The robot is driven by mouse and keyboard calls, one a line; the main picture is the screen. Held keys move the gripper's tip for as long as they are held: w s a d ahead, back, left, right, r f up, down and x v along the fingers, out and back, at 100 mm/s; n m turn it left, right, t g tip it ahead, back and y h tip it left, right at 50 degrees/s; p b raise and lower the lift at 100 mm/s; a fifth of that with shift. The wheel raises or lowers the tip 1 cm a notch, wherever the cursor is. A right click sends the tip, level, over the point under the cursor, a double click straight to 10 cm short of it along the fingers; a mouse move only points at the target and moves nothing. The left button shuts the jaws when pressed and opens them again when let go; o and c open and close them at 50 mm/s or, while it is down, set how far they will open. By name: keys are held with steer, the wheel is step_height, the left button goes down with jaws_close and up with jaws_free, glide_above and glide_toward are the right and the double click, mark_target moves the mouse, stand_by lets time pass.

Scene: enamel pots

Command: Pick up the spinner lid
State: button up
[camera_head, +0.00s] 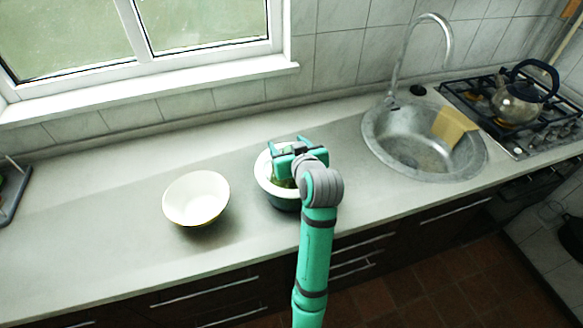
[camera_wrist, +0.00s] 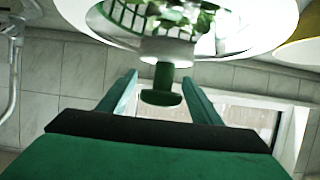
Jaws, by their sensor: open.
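The salad spinner (camera_head: 283,201) stands on the counter left of the sink, with a white rim, a dark green lower part and green leaves inside. My gripper (camera_head: 287,145) is over it and hides much of its top. In the wrist view the spinner lid (camera_wrist: 255,30) looks white or clear, with leaves showing through it. Its green knob (camera_wrist: 163,97) stands out from the lid's middle. My gripper (camera_wrist: 159,80) is open, with one finger on each side of the knob and gaps showing between. The fingers look apart from the knob.
A white bowl (camera_head: 196,197) stands on the counter left of the spinner. The sink (camera_head: 378,140) with its tall faucet (camera_head: 446,43) is to the right. A kettle (camera_head: 517,101) sits on the gas stove (camera_head: 470,101) farther right.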

steer(key=shift+c, duration=0.2)
jaws_close()
steer(key=shift+r, duration=0.2)
